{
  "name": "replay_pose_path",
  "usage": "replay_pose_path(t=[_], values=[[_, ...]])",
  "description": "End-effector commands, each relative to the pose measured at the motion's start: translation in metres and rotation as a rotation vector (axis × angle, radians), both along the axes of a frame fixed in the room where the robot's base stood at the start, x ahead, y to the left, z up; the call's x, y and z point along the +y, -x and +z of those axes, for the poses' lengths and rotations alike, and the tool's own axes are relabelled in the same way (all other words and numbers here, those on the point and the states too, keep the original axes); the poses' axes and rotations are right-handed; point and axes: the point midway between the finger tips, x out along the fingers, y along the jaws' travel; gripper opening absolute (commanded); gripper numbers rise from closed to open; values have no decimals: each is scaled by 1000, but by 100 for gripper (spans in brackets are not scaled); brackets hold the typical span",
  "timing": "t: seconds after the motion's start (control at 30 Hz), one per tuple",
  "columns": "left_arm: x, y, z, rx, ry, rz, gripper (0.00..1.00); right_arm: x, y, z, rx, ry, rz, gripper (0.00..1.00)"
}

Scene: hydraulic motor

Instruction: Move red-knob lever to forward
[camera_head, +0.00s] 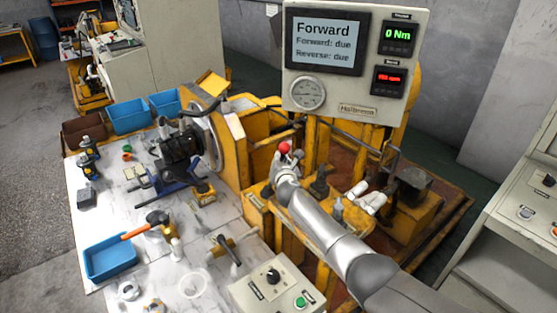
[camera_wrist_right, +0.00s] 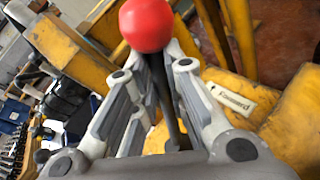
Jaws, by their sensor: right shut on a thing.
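The red knob (camera_head: 284,148) tops a lever on the yellow test stand, below the display panel. In the right wrist view the red knob (camera_wrist_right: 146,24) shows large at the top, with its dark lever shaft (camera_wrist_right: 166,100) running down between my fingers. My right gripper (camera_head: 285,162) is shut on the lever just under the knob; its fingertips (camera_wrist_right: 158,58) also show in the wrist view. A "Forward" label (camera_wrist_right: 236,97) is on the yellow frame to the right of the lever. My left gripper is not in view.
The display (camera_head: 324,42) reads "Forward", with "Forward: due" and "Reverse: due"; a readout (camera_head: 397,38) shows 0 Nm. A dark motor (camera_head: 180,145), blue bins (camera_head: 129,116) and tools cover the bench at left. Other dark levers (camera_head: 320,185) and pale objects (camera_head: 368,197) stand close to my right arm.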

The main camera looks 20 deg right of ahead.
Motion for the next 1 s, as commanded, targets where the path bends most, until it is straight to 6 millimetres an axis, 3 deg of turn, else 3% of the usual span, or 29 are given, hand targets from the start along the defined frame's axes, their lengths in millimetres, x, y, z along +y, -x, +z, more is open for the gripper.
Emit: replay_pose_path(t=[0.1,0.13,0.3,0.73,1.0], values=[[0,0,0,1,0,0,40,-2,-1,3,-6,-8,-5,0],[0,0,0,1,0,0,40,-2,-1,4,-6,-9,-5,16],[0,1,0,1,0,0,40,-2,-1,4,-6,-6,-5,34],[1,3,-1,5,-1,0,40,-1,3,2,-4,-2,-5,34],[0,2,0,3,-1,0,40,1,21,7,-6,-2,-5,34]])
